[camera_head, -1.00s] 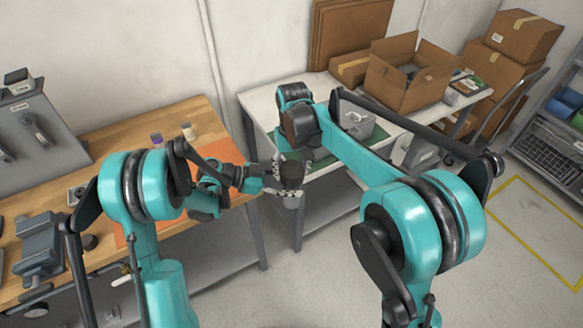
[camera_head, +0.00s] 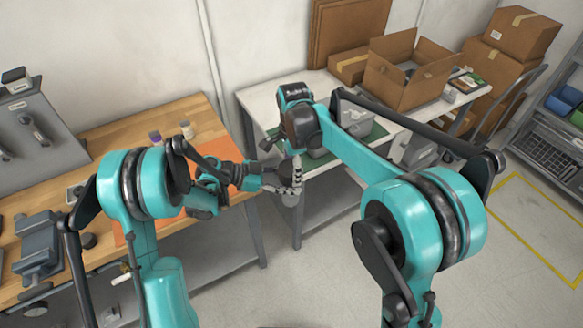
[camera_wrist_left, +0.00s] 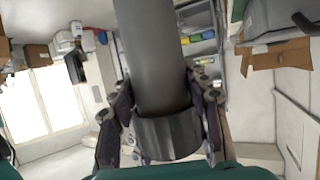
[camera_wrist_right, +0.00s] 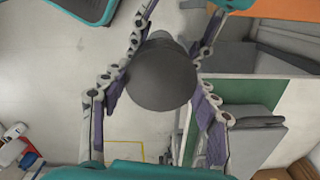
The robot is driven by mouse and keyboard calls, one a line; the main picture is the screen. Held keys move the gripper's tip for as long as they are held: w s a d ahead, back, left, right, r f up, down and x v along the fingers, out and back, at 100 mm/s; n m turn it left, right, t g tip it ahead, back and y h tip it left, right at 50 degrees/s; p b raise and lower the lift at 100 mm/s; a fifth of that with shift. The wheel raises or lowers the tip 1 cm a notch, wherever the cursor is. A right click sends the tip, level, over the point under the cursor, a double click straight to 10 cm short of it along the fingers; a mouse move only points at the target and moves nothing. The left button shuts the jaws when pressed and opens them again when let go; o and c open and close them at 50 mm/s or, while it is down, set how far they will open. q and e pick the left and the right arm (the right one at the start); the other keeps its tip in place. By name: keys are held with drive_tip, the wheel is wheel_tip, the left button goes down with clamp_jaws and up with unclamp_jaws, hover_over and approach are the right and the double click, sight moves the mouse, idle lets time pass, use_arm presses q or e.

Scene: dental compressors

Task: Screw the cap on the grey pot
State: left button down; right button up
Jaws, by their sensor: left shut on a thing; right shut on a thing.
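The grey pot (camera_wrist_left: 150,50) is a long cylinder in the left wrist view; its light lower part (camera_head: 291,200) shows below the grippers in the head view. My left gripper (camera_head: 272,182) is shut on the pot from the left side. The dark grey cap (camera_wrist_left: 168,135) sits at the pot's end and looks in line with it. It fills the middle of the right wrist view as a round dark top (camera_wrist_right: 160,76). My right gripper (camera_head: 297,172) is shut on the cap. Whether the threads are engaged is hidden.
A wooden bench (camera_head: 190,112) with an orange mat and small bottles stands at left. A white table (camera_head: 262,100) with a grey container and an open cardboard box (camera_head: 405,75) stands behind. The grippers are in the gap between them, above the floor.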

drive_tip(key=m, duration=0.7)
drive_tip(key=shift+s, duration=0.1)
drive_tip(key=m, duration=0.4)
drive_tip(key=shift+m, duration=0.3)
drive_tip(key=m, duration=0.4)
drive_tip(key=shift+m, duration=0.4)
drive_tip(key=o, duration=1)
drive_tip(key=shift+s, duration=0.1)
drive_tip(key=shift+o, duration=0.2)
